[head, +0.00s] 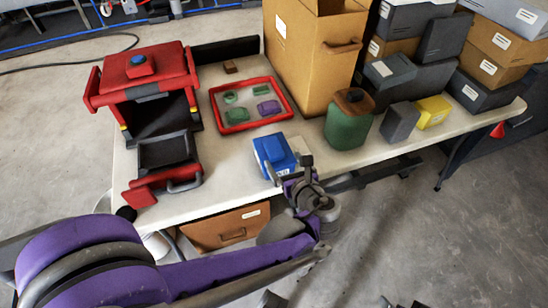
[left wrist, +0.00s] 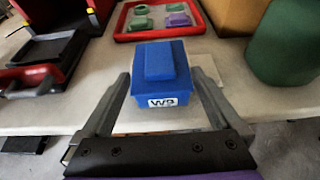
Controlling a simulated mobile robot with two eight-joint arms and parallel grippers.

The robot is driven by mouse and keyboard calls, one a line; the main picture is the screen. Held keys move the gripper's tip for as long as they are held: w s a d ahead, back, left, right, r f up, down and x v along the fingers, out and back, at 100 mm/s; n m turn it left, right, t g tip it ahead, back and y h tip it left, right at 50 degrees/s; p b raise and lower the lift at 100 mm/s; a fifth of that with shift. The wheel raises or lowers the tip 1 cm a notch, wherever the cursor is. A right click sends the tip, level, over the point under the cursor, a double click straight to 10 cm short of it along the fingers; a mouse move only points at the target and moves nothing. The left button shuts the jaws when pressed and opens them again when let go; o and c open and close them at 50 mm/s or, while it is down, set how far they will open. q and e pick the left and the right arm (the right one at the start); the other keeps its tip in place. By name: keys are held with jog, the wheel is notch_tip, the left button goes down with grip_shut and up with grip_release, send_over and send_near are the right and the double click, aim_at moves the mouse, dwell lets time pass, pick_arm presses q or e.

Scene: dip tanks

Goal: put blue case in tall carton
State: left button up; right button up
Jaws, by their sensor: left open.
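My left gripper (head: 290,180) is open at the case's near side. In the left wrist view my left gripper (left wrist: 160,80) has one finger at each side of the case's front, and a hold on it does not show. The tall carton (head: 300,75) is brown cardboard and stands behind the case, its top open and its inside mostly hidden. My right gripper cannot be made out.
A red tray (head: 223,127) with small green and purple pieces lies behind the case. A red and black machine (head: 145,85) stands at left. A green canister (head: 348,128), grey block (head: 400,122) and yellow box (head: 432,112) stand at right. Stacked boxes fill the back right.

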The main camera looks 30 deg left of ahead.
aim_at(274, 148)
pick_arm(q)
jog(key=b+x, duration=0.1)
jog(key=x, duration=0.7)
jog(key=shift+r, duration=0.15)
jog(key=shift+s, duration=0.1)
grip_shut()
